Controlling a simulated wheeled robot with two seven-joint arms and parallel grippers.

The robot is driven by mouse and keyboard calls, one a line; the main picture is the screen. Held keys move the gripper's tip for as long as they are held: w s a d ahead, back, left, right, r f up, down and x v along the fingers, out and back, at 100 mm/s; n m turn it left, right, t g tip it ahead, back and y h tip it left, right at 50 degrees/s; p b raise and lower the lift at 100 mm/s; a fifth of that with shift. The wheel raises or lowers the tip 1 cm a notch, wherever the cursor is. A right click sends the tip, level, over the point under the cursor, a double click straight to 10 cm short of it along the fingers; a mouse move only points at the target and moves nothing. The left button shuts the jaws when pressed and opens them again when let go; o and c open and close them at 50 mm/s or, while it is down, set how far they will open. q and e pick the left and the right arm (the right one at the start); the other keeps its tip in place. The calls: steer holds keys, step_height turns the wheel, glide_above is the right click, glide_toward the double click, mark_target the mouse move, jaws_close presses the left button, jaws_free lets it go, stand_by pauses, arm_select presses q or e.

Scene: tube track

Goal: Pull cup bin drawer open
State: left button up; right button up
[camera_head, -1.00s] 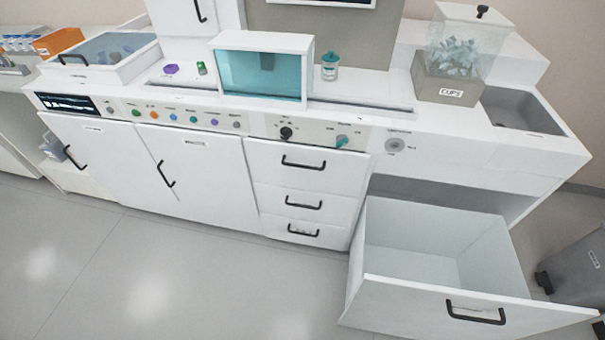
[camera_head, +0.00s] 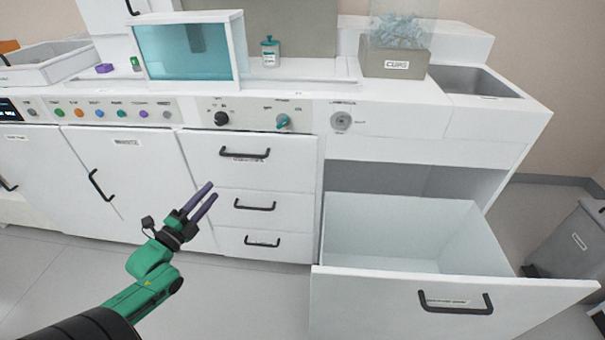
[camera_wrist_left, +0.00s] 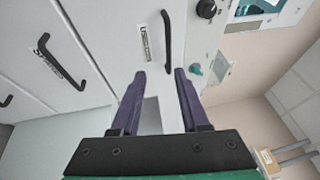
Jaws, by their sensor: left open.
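A column of three white drawers with black handles stands mid-cabinet: top drawer (camera_head: 285,168), middle drawer (camera_head: 300,203) and bottom drawer (camera_head: 295,246), all closed. To their right a large deep drawer (camera_head: 375,295) is pulled out and looks empty, with a black handle (camera_head: 456,308) on its front. The drawer labels are too small to read, so I cannot tell which names the cup bin. My left gripper (camera_head: 211,190), with purple fingers, is open and empty in front of the small drawers, apart from the handles. The left wrist view shows its fingers (camera_wrist_left: 160,74) near a handle (camera_wrist_left: 165,40). My right gripper is not in view.
A grey box labelled CUPS (camera_head: 395,62) stands on the counter beside a sink-like recess (camera_head: 474,81). A dark knob (camera_head: 221,118) and a teal knob (camera_head: 283,121) sit above the small drawers. A grey bin (camera_head: 575,240) stands at the right. The floor at left is clear.

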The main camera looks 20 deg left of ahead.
mark_target(242, 156)
arm_select(q)
steer(key=shift+m, duration=0.4)
steer(key=w+r+b, duration=0.1)
steer(key=w, duration=0.4)
steer(key=w+d+r+b, duration=0.1)
steer(key=w, duration=0.4)
steer(key=w+r+b, duration=0.1)
steer(key=w+r, duration=0.1)
steer(key=w, duration=0.3)
steer(key=shift+d, duration=0.4)
steer(key=shift+s, duration=0.1)
jaws_close()
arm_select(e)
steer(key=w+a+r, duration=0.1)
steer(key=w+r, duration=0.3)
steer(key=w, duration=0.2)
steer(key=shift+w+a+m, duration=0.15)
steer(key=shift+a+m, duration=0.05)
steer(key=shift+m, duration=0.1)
arm_select(q)
steer(key=shift+f, duration=0.1)
